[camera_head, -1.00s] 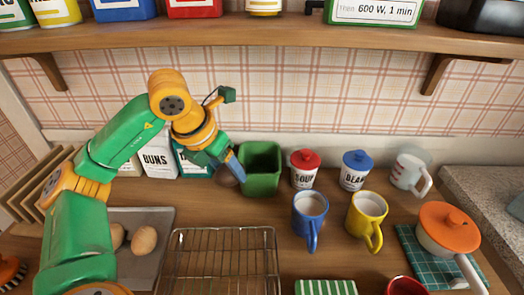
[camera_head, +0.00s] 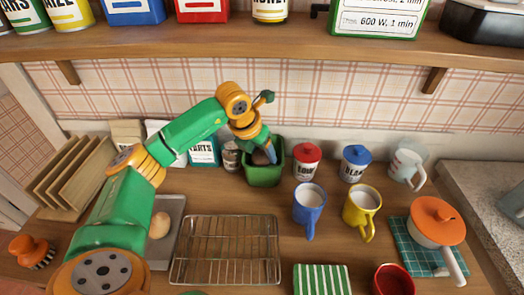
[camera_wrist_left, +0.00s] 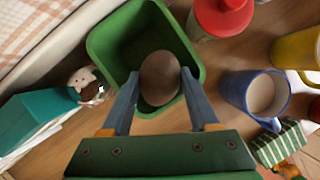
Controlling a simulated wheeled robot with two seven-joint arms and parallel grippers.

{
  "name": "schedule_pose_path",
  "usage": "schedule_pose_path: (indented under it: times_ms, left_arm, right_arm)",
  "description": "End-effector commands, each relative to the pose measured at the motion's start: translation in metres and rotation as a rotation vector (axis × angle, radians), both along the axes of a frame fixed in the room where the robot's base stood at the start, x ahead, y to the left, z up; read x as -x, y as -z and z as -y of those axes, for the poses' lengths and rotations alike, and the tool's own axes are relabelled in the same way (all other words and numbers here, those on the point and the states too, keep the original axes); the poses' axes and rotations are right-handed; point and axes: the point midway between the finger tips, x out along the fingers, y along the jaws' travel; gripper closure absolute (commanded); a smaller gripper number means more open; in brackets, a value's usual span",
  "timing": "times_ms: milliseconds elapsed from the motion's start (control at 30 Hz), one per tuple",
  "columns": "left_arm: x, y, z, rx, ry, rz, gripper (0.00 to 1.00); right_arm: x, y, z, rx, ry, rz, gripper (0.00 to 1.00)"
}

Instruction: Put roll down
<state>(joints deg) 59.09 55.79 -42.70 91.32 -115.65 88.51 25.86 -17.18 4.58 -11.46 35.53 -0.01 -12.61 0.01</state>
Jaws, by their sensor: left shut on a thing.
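My left gripper (camera_head: 265,149) is over the green bin (camera_head: 264,178), which stands against the back wall. In the left wrist view its two blue fingers are shut on a brown roll (camera_wrist_left: 160,78). The roll is inside the outline of the bin's opening (camera_wrist_left: 102,46); how deep it sits is hard to tell. In the head view the fingers and wrist hide most of the roll. Another roll (camera_head: 160,225) lies on the metal tray (camera_head: 168,255) at the left. My right gripper is not in view.
A red-lidded canister (camera_head: 306,163) stands close right of the bin, with a blue-lidded one (camera_head: 355,164) beyond. Blue (camera_head: 309,206) and yellow (camera_head: 361,208) mugs stand in front. A small jar (camera_head: 231,157) is close left. An empty wire rack (camera_head: 226,255) lies nearer. A shelf (camera_head: 270,38) hangs above.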

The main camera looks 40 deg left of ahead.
Motion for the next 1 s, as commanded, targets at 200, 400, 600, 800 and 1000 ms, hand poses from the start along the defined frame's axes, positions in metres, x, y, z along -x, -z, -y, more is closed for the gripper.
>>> schedule_pose_path:
  times_ms: [200,400,600,800,1000]
  left_arm:
    - [0.000,0.008,0.000,0.000,0.000,0.000,0.94]
    - [0.000,0.008,0.000,0.000,0.000,0.000,0.20]
    - [0.000,0.008,0.000,0.000,0.000,0.000,0.09]
    - [0.000,0.000,0.000,0.000,0.000,0.000,0.09]
    - [0.012,-0.033,-0.001,-0.001,0.000,0.007,0.09]
  right_arm:
    - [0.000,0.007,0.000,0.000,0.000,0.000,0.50]
    - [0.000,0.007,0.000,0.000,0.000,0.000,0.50]
    - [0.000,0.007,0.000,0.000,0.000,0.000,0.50]
    - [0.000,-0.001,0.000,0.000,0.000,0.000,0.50]
    - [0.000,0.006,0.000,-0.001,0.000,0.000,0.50]
